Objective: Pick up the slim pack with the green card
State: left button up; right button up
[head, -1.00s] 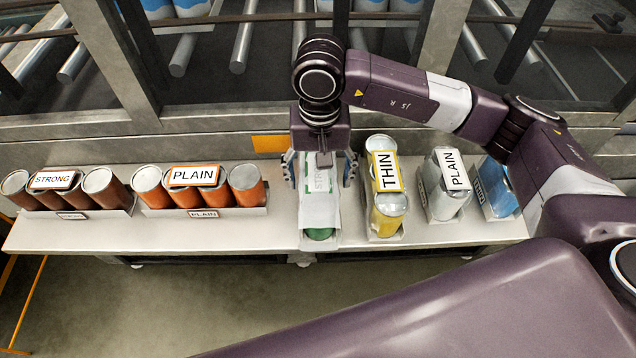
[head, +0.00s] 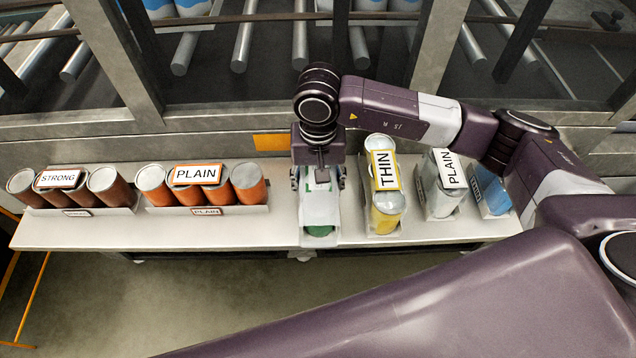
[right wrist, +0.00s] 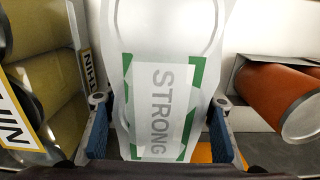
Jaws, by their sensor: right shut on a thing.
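The slim pack with the green card (head: 320,213) stands on the shelf in the middle, a pale sleeve with a green can end at its front. In the right wrist view its card (right wrist: 162,105) reads STRONG, with green corners. My right gripper (head: 318,178) reaches down over the pack from above, one finger on each side. It is shut on the pack; the blue finger pads (right wrist: 158,138) flank the card in the right wrist view. The gripper hides the pack's back part in the head view. My left gripper is not in view.
A yellow THIN pack (head: 386,208) stands close to the right, then a grey PLAIN pack (head: 440,203) and a blue pack (head: 490,190). Orange PLAIN (head: 249,183) and darker STRONG (head: 110,186) packs stand left. Bare shelf (head: 283,225) shows left of the pack.

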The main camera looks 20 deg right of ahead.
grip_shut()
jog(key=shift+r, duration=0.15)
jog(key=shift+w, duration=0.1)
